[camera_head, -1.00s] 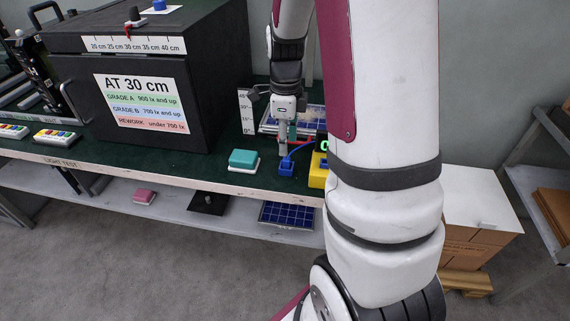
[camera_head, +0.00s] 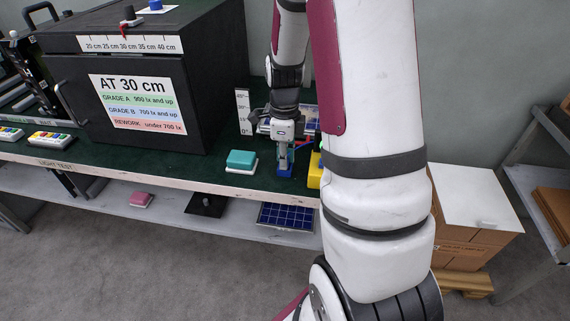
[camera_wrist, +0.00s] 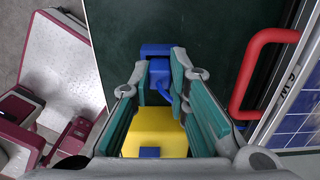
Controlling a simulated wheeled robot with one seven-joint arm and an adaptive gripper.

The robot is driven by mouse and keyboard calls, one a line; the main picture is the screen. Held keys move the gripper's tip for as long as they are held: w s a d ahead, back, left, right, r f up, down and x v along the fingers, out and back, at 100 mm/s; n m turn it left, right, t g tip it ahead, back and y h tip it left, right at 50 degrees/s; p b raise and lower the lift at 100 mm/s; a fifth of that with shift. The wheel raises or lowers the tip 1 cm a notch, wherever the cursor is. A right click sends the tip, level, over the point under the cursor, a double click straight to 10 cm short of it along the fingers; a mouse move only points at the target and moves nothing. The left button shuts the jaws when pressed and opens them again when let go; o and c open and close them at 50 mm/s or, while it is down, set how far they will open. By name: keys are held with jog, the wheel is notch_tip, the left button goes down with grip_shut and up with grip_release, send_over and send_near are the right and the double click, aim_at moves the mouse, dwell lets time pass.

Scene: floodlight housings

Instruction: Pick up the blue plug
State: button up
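The blue plug (camera_head: 285,171) is on the green bench top near its front edge, right of the teal block. My gripper (camera_head: 283,160) points down directly over it and hides part of it. In the wrist view the blue plug (camera_wrist: 157,49) lies at the fingertips, with its narrower part between them. The teal-lined fingers of my gripper (camera_wrist: 160,72) are apart, with gaps showing beside the plug. A blue cable runs from the plug. I cannot tell whether either finger touches the plug.
A yellow box (camera_wrist: 155,125) is close to the plug, partly behind my arm in the head view. A teal block (camera_head: 241,159) is to the left. A red handle (camera_wrist: 248,70) and a solar panel (camera_wrist: 298,112) are at the right of the wrist view. A black test box (camera_head: 130,95) stands left.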

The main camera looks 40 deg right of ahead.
grip_shut()
jog(key=shift+r, duration=0.55)
jog(key=r, duration=0.1)
jog(key=s+r+p, duration=0.1)
jog(key=shift+r, duration=0.35)
jog(key=s+r+p, duration=0.3)
jog(key=s+p, duration=0.3)
jog(key=s, duration=0.4)
jog(key=s+r+p, duration=0.3)
jog(key=s+p, duration=0.3)
jog(key=s, duration=0.3)
jog(key=shift+s, duration=0.35)
jog(key=shift+b, duration=1.1)
